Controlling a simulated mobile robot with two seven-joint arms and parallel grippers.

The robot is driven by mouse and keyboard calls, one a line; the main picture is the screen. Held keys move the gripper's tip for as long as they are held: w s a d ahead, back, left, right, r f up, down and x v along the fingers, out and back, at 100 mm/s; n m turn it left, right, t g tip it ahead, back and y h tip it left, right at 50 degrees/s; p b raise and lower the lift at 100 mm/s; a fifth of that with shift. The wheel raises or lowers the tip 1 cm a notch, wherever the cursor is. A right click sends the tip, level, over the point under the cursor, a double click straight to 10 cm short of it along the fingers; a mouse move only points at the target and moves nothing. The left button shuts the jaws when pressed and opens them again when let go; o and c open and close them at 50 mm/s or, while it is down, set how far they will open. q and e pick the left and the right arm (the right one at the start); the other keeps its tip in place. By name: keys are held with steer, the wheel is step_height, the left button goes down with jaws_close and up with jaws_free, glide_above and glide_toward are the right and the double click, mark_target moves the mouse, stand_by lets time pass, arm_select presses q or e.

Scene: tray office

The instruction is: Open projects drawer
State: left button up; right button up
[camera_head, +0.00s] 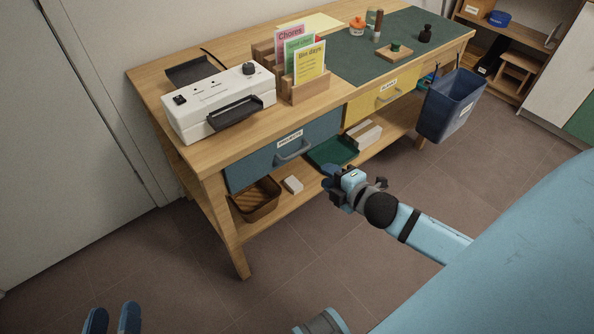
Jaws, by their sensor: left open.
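The projects drawer (250,170) is the blue front under the left part of the wooden desk, with a white label reading "PROJECTS" and a grey bar handle (293,152). It looks shut, its front level with the desk's frame. My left gripper (112,319) shows only its two blue fingertips at the bottom left edge, apart and empty, well away from the desk. My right gripper (328,176) is in front of the desk, below and right of the handle and not on it. Its fingers are small and dark here, so I cannot tell how they stand.
A yellow drawer (365,108) sits right of the blue one. The lower shelf holds a brown basket (257,199), a green tray (333,152) and white boxes. A white laminator-like machine (218,103) stands on the desktop. A blue bin (450,105) hangs at right. The floor in front is clear.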

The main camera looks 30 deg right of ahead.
mark_target(298, 153)
arm_select(q)
steer(key=shift+s+d+r+t+h+b, duration=0.1)
steer(key=shift+d+r+t+h+b, duration=0.55)
steer(key=shift+b, duration=0.6)
steer(key=shift+s+d+r+t+h+b, duration=0.1)
steer(key=shift+d+r+t+h+b, duration=0.5)
steer(key=shift+r+b, duration=0.45)
arm_select(e)
steer(key=shift+n, duration=0.7)
steer(key=shift+d+x, duration=0.2)
steer(key=shift+x, duration=2.3)
steer(key=shift+d+x, duration=0.25)
steer(key=shift+x, duration=2.25)
steer(key=shift+d+x, duration=0.2)
steer(key=shift+x, duration=2.25)
arm_select(q)
steer(key=shift+a+f, duration=0.15)
arm_select(e)
steer(key=shift+f, duration=0.15)
steer(key=shift+c, duration=0.5)
jaws_close()
